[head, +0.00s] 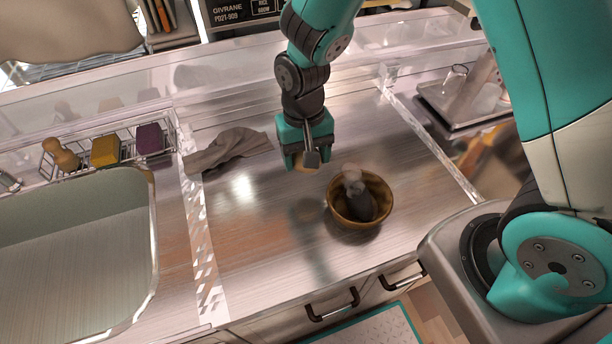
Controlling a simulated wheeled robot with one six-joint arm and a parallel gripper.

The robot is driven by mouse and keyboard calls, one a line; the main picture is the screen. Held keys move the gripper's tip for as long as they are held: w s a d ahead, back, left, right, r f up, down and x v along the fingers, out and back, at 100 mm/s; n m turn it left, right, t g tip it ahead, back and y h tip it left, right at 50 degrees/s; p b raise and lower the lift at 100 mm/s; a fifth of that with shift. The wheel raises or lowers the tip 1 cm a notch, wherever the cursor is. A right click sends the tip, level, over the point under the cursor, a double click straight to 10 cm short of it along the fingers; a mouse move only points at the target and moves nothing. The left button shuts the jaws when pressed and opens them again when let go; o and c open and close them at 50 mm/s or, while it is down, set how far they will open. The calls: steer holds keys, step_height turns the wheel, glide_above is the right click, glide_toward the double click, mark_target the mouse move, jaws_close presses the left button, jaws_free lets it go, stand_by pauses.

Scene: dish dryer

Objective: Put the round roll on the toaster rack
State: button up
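My gripper (306,160) points down above the metal counter, left of and behind the brown bowl. A small tan patch (304,166) shows between its fingers; it looks like the round roll, held clear of the counter and mostly hidden by the fingers. I cannot make out a toaster rack for certain in the head view.
A brown bowl (343,213) with a grey object (358,196) in it stands on the counter (255,240). A grey cloth (228,148) lies at the back left. A wire caddy (128,150) borders the sink (75,215). A tray (440,108) with a glass is at right.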

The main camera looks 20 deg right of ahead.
mark_target(306, 189)
step_height(306, 189, down, 8)
steer(key=shift+r, duration=0.1)
stand_by(0.4)
steer(key=shift+f, duration=0.2)
steer(key=o, duration=0.9)
